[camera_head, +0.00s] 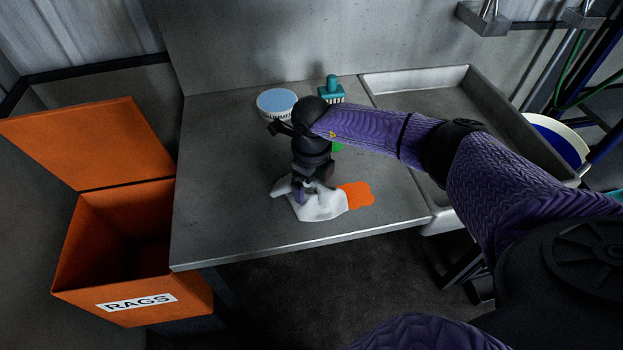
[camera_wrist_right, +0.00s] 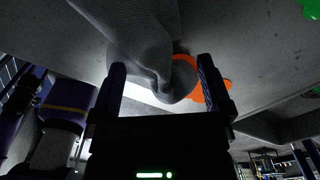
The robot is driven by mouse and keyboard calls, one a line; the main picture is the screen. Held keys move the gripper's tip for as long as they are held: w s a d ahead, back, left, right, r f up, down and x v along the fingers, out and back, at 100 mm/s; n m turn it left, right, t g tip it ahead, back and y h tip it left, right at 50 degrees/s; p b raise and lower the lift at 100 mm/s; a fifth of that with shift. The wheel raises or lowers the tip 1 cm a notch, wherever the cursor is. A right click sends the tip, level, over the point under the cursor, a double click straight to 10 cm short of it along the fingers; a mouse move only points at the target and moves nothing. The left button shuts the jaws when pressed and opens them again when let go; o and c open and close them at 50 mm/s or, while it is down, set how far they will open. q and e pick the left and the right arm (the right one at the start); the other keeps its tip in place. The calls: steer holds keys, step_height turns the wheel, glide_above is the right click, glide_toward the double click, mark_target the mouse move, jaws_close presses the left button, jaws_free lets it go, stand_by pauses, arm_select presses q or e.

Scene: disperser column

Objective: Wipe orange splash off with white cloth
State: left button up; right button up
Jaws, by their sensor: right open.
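The white cloth (camera_head: 320,205) lies crumpled on the grey worktop near its front edge. The orange splash (camera_head: 357,194) lies just right of the cloth, partly covered by it. My right gripper (camera_head: 298,194) points down at the left part of the cloth. In the right wrist view, the gripper (camera_wrist_right: 162,78) is open, with a fold of the cloth (camera_wrist_right: 140,35) between and beyond its fingers. The orange splash (camera_wrist_right: 222,84) shows there behind the right finger. My left gripper is not in view.
An orange bin (camera_head: 185,300) labelled RAGS stands open left of the worktop (camera_head: 225,225). A tub with a blue top (camera_head: 277,102) and a teal brush (camera_head: 332,91) stand at the back. A green patch (camera_head: 337,147) lies behind my arm. A sink (camera_head: 420,80) is right.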

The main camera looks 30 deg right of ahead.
steer(key=shift+f+b, duration=0.65)
steer(key=shift+f, duration=0.35)
jaws_close()
steer(key=shift+r, duration=0.15)
